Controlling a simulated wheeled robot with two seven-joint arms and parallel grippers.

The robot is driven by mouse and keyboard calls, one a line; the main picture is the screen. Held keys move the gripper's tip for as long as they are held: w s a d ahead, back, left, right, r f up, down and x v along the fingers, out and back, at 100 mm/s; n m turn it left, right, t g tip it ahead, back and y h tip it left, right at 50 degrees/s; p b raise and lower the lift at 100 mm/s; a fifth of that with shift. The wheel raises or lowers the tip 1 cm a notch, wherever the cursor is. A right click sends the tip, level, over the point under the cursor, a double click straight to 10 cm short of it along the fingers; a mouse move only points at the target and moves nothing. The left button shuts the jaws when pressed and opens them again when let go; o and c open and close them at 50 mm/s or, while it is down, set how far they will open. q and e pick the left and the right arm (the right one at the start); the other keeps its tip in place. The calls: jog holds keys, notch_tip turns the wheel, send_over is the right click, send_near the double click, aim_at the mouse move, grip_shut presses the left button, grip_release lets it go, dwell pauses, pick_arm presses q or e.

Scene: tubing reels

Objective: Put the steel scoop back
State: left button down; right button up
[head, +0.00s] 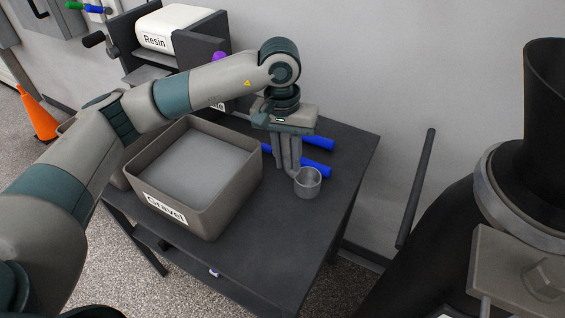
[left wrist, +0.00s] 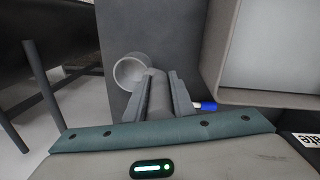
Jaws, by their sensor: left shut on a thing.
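The steel scoop (head: 308,181) is a small grey cup with a short handle, over the right part of the dark table (head: 310,238). My left gripper (head: 288,168) points down and is shut on the scoop's handle. In the left wrist view the scoop's round cup (left wrist: 131,72) shows just beyond the fingers of my left gripper (left wrist: 163,95), with the handle between them. I cannot tell whether the scoop touches the table top. My right gripper is not in view.
A box labelled Gravel (head: 232,202) stands left of the scoop. Blue-handled things (head: 318,171) lie behind my left gripper. A white Resin container (head: 180,30) sits in a dark holder at the back. The table's front right is clear. An orange cone (head: 38,116) stands on the floor.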

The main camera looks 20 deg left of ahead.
pick_arm(q)
jog(key=shift+w+a+f, duration=0.3)
jog(key=shift+a+f, duration=0.2)
jog(key=shift+a, duration=0.25)
jog(key=shift+f, duration=0.1)
notch_tip(320, 180, down, 3)
jog(key=p, duration=0.2)
jog(key=shift+f+p, duration=0.1)
jog(key=shift+p, duration=0.2)
jog(key=shift+f, duration=0.25)
jog(key=shift+f+b, duration=0.2)
jog(key=shift+b, duration=0.1)
